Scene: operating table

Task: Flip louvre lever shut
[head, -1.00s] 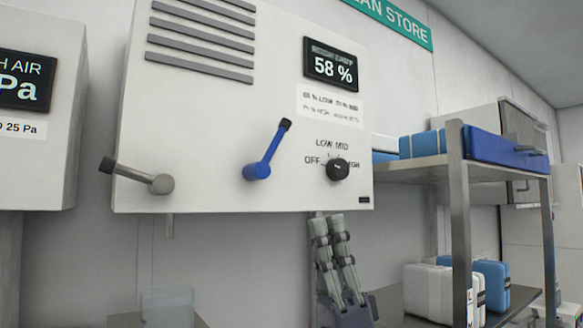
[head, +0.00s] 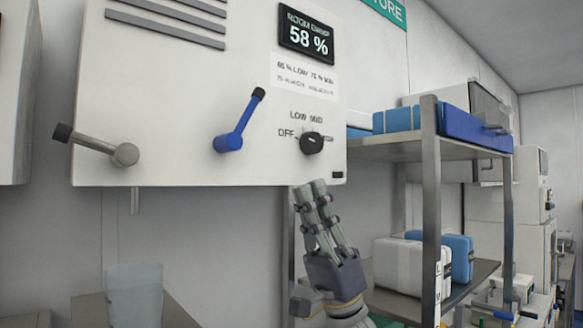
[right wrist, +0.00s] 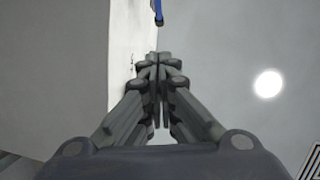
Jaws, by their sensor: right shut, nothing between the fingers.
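A white wall panel (head: 170,100) carries two levers below its grey louvre slats (head: 165,22). The blue lever (head: 238,122) has a black tip and points up and to the right. The grey lever (head: 95,144) to its left has a black tip and points left and slightly up. No label tells which lever is the louvre one. My right gripper (head: 310,186) is shut and empty, fingers up, just below the panel's lower right edge, apart from both levers. In the right wrist view, the blue lever (right wrist: 158,12) shows at the top, beyond the closed fingertips (right wrist: 154,60).
A black rotary knob (head: 312,143) sits on the panel above my right gripper. A metal shelf (head: 430,200) with blue and white boxes stands to the right. A translucent container (head: 134,293) stands at the lower left. The space before the panel is clear.

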